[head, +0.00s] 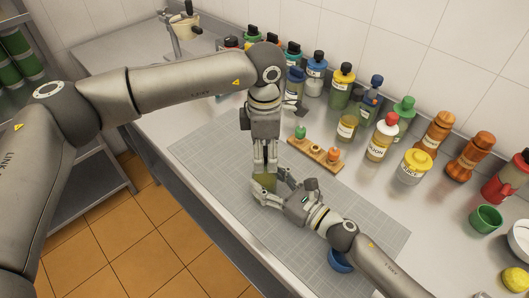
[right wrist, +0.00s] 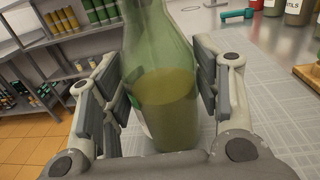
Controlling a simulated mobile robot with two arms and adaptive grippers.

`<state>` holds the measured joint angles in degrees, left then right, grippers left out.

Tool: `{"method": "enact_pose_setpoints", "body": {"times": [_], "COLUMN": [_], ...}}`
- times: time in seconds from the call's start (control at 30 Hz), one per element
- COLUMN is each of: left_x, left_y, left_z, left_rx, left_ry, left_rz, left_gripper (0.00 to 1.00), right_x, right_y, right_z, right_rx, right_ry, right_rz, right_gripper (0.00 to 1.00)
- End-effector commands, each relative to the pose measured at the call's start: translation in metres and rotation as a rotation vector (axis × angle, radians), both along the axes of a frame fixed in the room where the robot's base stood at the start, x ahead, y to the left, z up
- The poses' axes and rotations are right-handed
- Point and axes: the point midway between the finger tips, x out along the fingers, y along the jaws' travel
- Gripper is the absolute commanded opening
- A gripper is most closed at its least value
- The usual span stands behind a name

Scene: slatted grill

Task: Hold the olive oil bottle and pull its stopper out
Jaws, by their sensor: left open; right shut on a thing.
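The olive oil bottle (right wrist: 163,85) is green glass with yellowish oil in its lower part. It stands upright between the fingers of my right gripper (right wrist: 163,92), which is shut on it. In the head view only a small part of the bottle (head: 264,183) shows above my right gripper (head: 270,190). My left gripper (head: 265,165) points down right over the bottle, with its jaws open around the place of the bottle's top. The neck and stopper are hidden by my left gripper in the head view and cut off at the top of the right wrist view.
Several bottles line the wall, including a yellow-capped one (head: 415,165). A blue cup (head: 340,260) sits near my right arm. The mat's left side is clear.

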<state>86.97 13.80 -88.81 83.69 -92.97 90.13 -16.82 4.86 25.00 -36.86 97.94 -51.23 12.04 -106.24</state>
Motion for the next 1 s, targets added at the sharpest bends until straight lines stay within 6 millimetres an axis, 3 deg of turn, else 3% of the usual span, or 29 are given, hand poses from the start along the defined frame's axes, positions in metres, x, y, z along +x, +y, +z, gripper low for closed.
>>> {"method": "enact_pose_setpoints", "body": {"times": [0.4, 0.6, 1.0], "left_x": [0.001, 0.000, 0.000], "left_y": [0.000, 0.000, 0.000], "left_z": [0.075, 0.102, 0.113], "left_rx": [-0.001, -0.001, 0.000], "left_ry": [-0.003, -0.002, 0.000], "left_rz": [0.000, 0.000, -0.001], "left_gripper": [0.56, 0.56, 0.56], "right_x": [0.000, 0.000, 0.000], "right_y": [0.000, 0.000, 0.000], "right_z": [0.000, 0.000, 0.000], "right_rx": [0.000, 0.000, 0.000], "right_ry": [0.000, 0.000, 0.000], "right_rz": [0.000, 0.000, 0.000], "right_gripper": [0.29, 0.29, 0.29]}}
